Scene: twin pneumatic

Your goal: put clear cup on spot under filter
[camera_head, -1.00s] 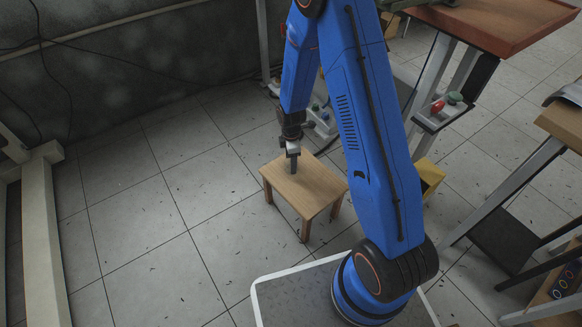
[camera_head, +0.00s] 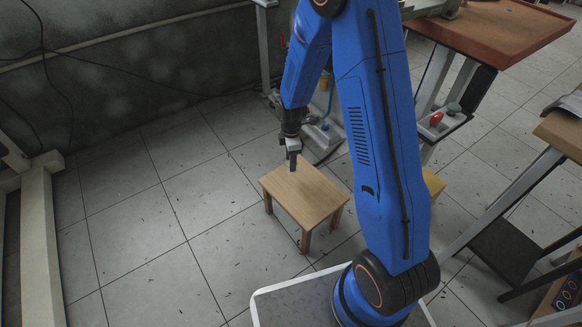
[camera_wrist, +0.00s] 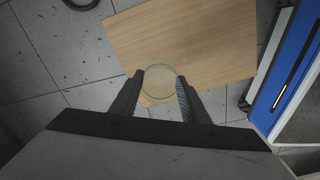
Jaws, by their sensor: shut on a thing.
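The clear cup (camera_wrist: 159,82) shows in the wrist view as a round transparent rim between my two fingers. My gripper (camera_wrist: 160,92) is shut on it, one finger at each side. In the head view my gripper (camera_head: 293,162) points down over the far edge of a small wooden stool (camera_head: 305,192); the cup cannot be made out there. The stool top also lies below the cup in the wrist view (camera_wrist: 190,40). I cannot tell how high the cup is above it. I cannot make out the filter or the spot under it.
A workbench with a reddish wooden top (camera_head: 500,30) stands at the back right, with a red and green button box (camera_head: 440,118) on its frame. A yellow object (camera_head: 433,184) is partly behind my arm. Tiled floor (camera_head: 130,240) is open to the left.

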